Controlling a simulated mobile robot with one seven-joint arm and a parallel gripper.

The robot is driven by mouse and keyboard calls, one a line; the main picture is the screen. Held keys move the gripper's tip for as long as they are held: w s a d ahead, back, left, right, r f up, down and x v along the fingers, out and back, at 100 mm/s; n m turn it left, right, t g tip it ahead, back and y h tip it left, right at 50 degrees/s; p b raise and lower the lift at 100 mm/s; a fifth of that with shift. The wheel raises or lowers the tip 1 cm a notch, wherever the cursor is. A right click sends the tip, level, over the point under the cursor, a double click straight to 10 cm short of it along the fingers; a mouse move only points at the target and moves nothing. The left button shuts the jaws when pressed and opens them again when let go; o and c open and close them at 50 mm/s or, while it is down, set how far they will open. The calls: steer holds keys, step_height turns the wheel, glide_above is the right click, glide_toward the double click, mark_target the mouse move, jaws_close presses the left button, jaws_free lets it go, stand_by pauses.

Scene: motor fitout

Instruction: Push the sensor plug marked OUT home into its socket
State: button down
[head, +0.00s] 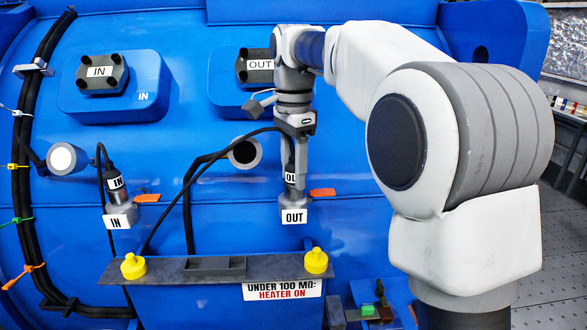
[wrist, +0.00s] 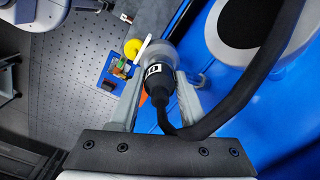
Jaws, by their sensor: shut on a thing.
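My gripper (head: 291,160) points down and is shut on the black OUT sensor plug (head: 290,178). In the wrist view the plug (wrist: 161,88) sits between the two fingers of my gripper (wrist: 158,72), with its thick black cable bending away to the right. The plug stands upright above the OUT socket (head: 292,204), a grey block with a white OUT label. Its lower end is at or very near the socket top; I cannot tell how deep it sits. In the wrist view the plug and fingers mostly hide the socket.
An IN plug (head: 116,183) stands in the IN socket (head: 121,214) at the left. An orange tab (head: 322,192) sticks out right of the OUT socket. A grey shelf (head: 215,270) below carries a left yellow cap (head: 133,266) and a right yellow cap (head: 316,261).

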steer(key=shift+c, duration=1.4)
jaws_free()
step_height(320, 180, up, 11)
steer(key=shift+f+p, duration=0.15)
steer(key=shift+p, duration=0.95)
steer(key=shift+r, duration=0.7)
steer(key=shift+s, duration=0.1)
